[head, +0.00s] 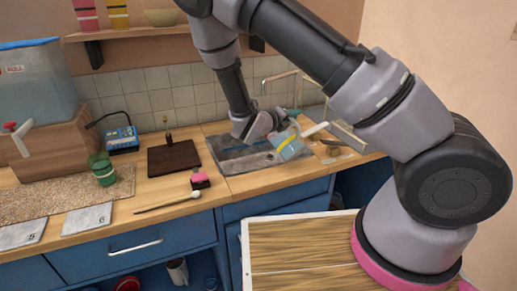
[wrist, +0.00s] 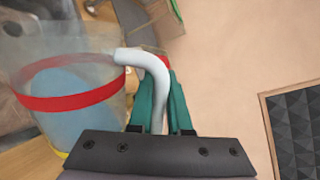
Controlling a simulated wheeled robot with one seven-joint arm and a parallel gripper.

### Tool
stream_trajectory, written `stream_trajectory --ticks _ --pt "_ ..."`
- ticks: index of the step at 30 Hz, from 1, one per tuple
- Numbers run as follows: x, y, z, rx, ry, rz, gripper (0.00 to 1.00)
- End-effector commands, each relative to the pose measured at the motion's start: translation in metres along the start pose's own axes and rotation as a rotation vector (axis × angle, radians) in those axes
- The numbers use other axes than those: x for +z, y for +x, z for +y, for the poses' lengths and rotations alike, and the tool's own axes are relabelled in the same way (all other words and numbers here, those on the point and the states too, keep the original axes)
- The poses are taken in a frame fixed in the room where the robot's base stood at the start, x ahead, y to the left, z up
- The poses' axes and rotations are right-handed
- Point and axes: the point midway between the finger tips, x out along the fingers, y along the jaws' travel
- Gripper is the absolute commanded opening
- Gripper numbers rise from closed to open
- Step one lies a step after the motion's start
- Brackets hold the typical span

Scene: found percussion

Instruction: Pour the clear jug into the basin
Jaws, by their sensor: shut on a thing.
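The clear jug (head: 290,146) is tilted above the right part of the grey basin (head: 232,152), with a yellow band showing in the head view. In the wrist view the clear jug (wrist: 75,75) shows a red band, a white handle and a pale blue patch that looks like liquid. My gripper (wrist: 161,92) is shut on the white handle with its teal fingers on either side. In the head view my gripper (head: 289,114) is small and partly hidden by the arm. I cannot tell whether any liquid is leaving the jug.
A tap (head: 285,78) stands behind the basin. A dark brown board (head: 174,158), a pink object (head: 200,179), a stick (head: 168,201) and a green cup (head: 103,171) lie left of the basin. A large clear tank (head: 38,85) stands at far left. A shelf (head: 130,34) hangs above.

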Motion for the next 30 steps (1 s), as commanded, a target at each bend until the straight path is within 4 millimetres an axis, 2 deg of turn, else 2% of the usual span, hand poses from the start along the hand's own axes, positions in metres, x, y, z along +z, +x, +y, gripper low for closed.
stream_trajectory --ticks 30 --pt "0.012 0.003 0.011 -0.001 -0.156 0.033 0.00"
